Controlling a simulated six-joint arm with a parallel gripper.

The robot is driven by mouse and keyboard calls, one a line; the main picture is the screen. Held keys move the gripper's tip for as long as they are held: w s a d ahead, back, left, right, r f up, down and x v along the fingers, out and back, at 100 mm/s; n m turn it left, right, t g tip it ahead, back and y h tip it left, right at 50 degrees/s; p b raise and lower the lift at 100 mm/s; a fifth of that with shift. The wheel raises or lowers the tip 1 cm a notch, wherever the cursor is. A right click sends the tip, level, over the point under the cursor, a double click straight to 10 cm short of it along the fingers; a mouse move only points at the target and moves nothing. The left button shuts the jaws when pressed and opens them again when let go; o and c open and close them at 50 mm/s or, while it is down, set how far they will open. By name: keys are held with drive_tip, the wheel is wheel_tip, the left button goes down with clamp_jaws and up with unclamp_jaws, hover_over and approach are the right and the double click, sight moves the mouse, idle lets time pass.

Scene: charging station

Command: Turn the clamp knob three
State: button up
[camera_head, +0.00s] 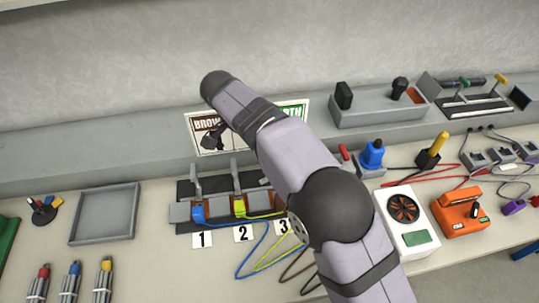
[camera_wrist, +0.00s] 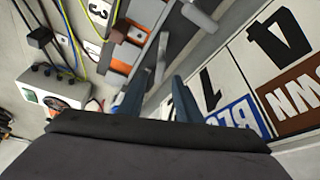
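The clamp block (camera_head: 180,211) stands on a dark base in the head view, with blue and yellow-green wires at positions 1 and 2 and upright grey levers behind them. The number 3 label (camera_head: 283,227) is in front; position three is mostly hidden behind my arm. In the wrist view, the orange and grey part of the block (camera_wrist: 122,52) is at upper centre, near its 3 label (camera_wrist: 98,13). A grey lever-like part (camera_wrist: 161,58) extends near the fingers; I cannot tell whether they touch it. My gripper (camera_wrist: 157,88) looks open, its two fingers apart.
A sign with BROWN and other words (camera_head: 292,108) stands behind the block, close beside my gripper in the wrist view. A grey tray (camera_head: 104,240) is at left. A white fan unit (camera_head: 417,238) and orange device (camera_head: 460,213) are at right. Loose wires lie in front.

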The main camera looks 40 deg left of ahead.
drive_tip(key=shift+v, duration=1.95)
drive_tip(key=shift+o, duration=0.6)
